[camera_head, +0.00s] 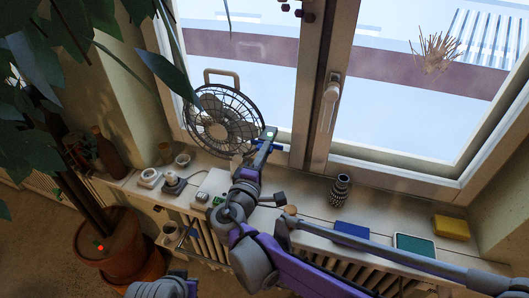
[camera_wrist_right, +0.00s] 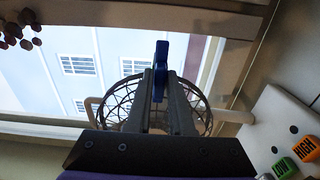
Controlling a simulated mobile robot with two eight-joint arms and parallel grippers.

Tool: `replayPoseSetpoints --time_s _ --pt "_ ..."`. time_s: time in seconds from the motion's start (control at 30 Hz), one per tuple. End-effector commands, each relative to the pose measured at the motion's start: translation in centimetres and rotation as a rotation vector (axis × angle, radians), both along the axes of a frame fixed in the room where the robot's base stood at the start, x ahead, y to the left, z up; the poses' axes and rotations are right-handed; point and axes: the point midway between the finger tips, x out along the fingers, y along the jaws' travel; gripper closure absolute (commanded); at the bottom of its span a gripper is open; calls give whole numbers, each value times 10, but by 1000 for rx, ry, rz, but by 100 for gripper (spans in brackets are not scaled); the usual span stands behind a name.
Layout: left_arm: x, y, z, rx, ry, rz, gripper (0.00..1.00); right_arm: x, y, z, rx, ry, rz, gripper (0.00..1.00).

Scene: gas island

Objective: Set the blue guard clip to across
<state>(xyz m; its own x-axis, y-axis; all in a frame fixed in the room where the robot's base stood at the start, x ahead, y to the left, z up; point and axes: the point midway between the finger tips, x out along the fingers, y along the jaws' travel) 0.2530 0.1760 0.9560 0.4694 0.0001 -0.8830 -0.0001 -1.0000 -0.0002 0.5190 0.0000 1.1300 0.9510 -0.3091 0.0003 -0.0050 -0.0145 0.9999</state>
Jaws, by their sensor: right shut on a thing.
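The blue guard clip (camera_wrist_right: 161,62) sits between the fingertips of my right gripper (camera_wrist_right: 158,88) in the right wrist view. It stands lengthwise there, in line with the fingers, and its lower part is hidden between them. In the head view my right gripper (camera_head: 266,146) is at the right rim of the fan (camera_head: 218,118), and a little of the blue clip shows beside it. The fan's wire cage also shows behind the fingers in the right wrist view (camera_wrist_right: 120,98). Whether the clip touches the cage is unclear.
A white control box (camera_wrist_right: 283,125) has a green LOW button and an orange HIGH button. On the sill are a patterned vase (camera_head: 339,190), a blue pad (camera_head: 351,232), a green pad (camera_head: 416,246) and a yellow block (camera_head: 451,227). A potted plant (camera_head: 110,245) stands left.

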Motion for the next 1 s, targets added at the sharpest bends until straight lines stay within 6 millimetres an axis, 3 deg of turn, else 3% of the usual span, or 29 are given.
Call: replayPoseSetpoints --time_s 0.03,0.07,0.2,0.57,1.0 --pt "0 0 0 0 0 0 100 0 0 -1 2 0 1 100" --pt "0 0 0 0 0 0 100 0 0 -1 3 1 1 75" --pt "0 0 0 0 0 0 100 0 0 0 1 1 1 54" --pt "-1 0 -1 0 1 0 100 -6 3 0 0 1 2 54" --pt "-5 0 -14 0 10 0 100 -83 28 -2 2 2 5 54"
